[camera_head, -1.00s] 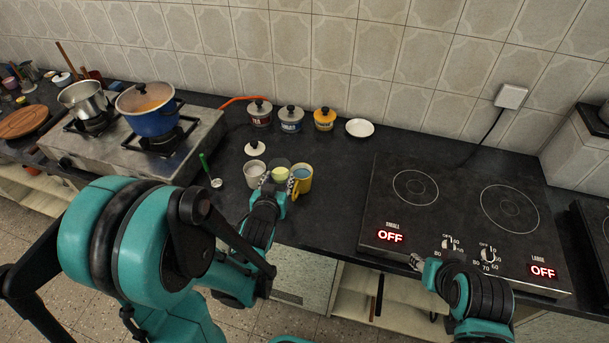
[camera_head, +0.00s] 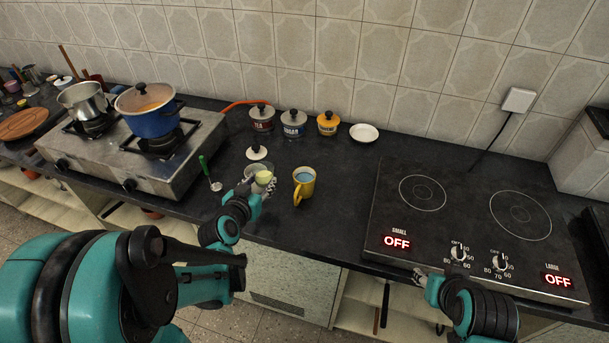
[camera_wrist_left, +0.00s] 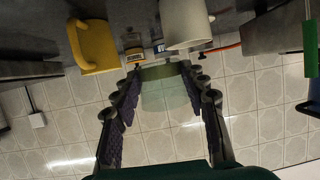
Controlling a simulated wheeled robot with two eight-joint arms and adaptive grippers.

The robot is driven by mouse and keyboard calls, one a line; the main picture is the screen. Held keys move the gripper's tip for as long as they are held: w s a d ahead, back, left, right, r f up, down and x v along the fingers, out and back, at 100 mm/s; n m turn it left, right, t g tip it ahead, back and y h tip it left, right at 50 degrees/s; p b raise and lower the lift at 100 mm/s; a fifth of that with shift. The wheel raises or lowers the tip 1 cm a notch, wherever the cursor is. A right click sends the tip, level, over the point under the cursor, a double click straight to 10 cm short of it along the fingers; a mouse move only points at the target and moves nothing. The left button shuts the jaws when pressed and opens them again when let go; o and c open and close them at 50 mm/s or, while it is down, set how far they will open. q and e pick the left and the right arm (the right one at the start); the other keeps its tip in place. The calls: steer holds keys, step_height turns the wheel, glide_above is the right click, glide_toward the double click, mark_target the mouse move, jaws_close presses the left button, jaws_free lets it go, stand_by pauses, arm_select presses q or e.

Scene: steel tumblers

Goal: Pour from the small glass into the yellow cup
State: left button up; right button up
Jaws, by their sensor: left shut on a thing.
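My left gripper (camera_head: 260,187) is shut on the small glass (camera_head: 264,178), which shows pale yellow-green in the head view. In the left wrist view the clear greenish glass (camera_wrist_left: 165,90) sits between the fingers (camera_wrist_left: 162,110). It looks close to upright; how much it holds is unclear. The yellow cup (camera_head: 304,190) stands upright on the counter, right of the gripper and apart from it, with a blue-grey inside. It also shows in the left wrist view (camera_wrist_left: 97,45). My right gripper (camera_head: 425,284) is low at the hob's front edge; its fingers are too small to read.
A white cup (camera_head: 251,169) stands just behind and left of the glass. A white lid (camera_head: 257,152), a green-handled ladle (camera_head: 210,175), several lidded jars (camera_head: 293,124) and a white saucer (camera_head: 364,133) are nearby. The hob (camera_head: 455,215) is at right. Counter right of the yellow cup is clear.

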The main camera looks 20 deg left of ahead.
arm_select(q)
steer(key=shift+d, duration=0.15)
steer(key=shift+d, duration=0.15)
steer(key=d+m+g+y, duration=0.1)
steer(key=w+d+m+g+y+p, duration=0.2)
steer(key=shift+w+d+r, duration=0.15)
steer(key=shift+d+r, duration=0.1)
stand_by(0.6)
steer(key=shift+r, duration=0.15)
steer(key=shift+w+d+r+m+p, duration=0.25)
steer(key=shift+r+m+p, duration=0.15)
steer(key=shift+p, duration=0.1)
steer(key=shift+d+r+y, duration=0.1)
steer(key=shift+y, duration=0.2)
